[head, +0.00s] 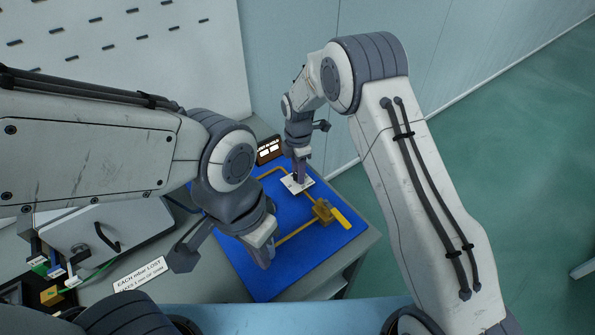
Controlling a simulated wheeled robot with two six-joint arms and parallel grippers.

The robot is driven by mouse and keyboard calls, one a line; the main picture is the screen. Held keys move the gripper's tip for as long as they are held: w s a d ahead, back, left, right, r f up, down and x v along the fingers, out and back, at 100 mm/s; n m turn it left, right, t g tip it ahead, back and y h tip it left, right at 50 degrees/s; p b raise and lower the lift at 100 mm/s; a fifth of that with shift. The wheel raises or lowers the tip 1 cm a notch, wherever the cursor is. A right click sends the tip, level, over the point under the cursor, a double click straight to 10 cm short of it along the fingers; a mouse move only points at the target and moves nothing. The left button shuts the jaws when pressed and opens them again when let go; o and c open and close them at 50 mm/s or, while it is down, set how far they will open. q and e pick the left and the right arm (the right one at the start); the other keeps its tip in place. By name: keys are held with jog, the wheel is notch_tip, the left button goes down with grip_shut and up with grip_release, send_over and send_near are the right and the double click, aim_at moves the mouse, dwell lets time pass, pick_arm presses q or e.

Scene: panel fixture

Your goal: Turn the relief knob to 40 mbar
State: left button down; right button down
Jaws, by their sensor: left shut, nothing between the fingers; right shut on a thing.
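The relief knob stands on a small white plate (291,187) on the blue panel (285,287). My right gripper (299,179) points down over this plate and is shut on the knob. The fingers hide most of the knob, and its scale marks are too small to read, so I cannot tell its setting. My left gripper (264,257) is shut and empty above the near left part of the blue panel, apart from the knob.
A brass valve (323,209) with a yellow lever (340,218) sits right of the knob on yellow piping. A dark display box (269,150) stands behind. A lettered sign (140,272) and a grey case (100,232) are at left. The panel's near part is clear.

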jog(key=shift+s+f, duration=0.1)
jog(key=shift+s, duration=0.1)
jog(key=c, duration=0.5)
grip_release()
jog(key=shift+w, duration=0.1)
jog(key=shift+r, duration=0.4)
notch_tip(320, 180, up, 10)
jog(key=b, duration=0.1)
jog(key=shift+b, duration=0.35)
jog(key=shift+f, duration=0.1)
